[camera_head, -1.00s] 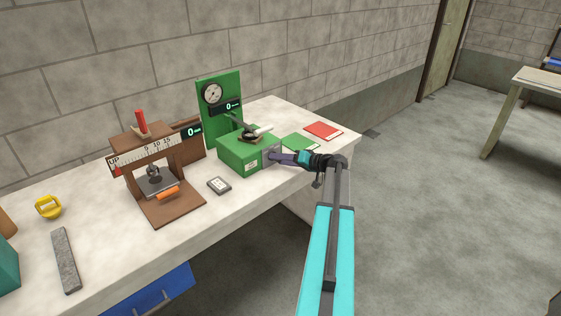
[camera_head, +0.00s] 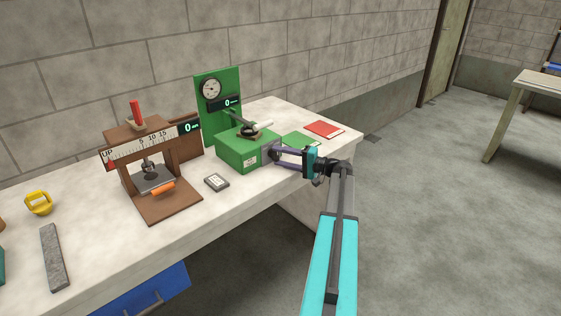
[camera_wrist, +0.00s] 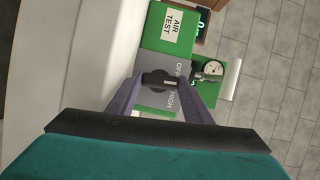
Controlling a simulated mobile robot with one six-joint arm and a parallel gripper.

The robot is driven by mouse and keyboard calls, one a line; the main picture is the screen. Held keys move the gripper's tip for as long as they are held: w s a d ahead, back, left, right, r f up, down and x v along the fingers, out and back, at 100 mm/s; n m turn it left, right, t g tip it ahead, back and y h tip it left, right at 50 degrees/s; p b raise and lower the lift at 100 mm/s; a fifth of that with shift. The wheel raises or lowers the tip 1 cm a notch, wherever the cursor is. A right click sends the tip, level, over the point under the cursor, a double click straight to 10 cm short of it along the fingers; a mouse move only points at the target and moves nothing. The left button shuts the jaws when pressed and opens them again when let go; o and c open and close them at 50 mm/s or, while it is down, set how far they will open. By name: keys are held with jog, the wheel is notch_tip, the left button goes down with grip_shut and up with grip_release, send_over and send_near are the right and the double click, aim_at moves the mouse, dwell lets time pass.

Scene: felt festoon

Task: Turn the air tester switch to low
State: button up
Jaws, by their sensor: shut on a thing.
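The air tester is a green box (camera_head: 236,152) with a green upright panel (camera_head: 209,126), on the right part of the bench. It carries an "AIR TEST" label in the wrist view (camera_wrist: 174,24). Its dark switch knob (camera_wrist: 158,81) sits on a grey plate on the box's right end. "OFF" and "HIGH" show on the plate; I cannot read a "LOW" mark. A pale mark on the knob points right in the wrist view, between those two words. My gripper (camera_head: 277,158) is shut on the knob, its purple fingers on either side (camera_wrist: 160,84).
A brown frame with a scale (camera_head: 152,180) stands left of the tester. A small grey device (camera_head: 217,182) lies in front. A dial gauge (camera_head: 210,89) is on the panel.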

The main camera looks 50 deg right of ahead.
jog(key=shift+m, duration=0.5)
jog(key=o, duration=1.1)
jog(key=shift+c, duration=0.2)
jog(key=shift+f, duration=0.1)
jog(key=shift+f, duration=0.1)
jog(key=shift+s, duration=0.1)
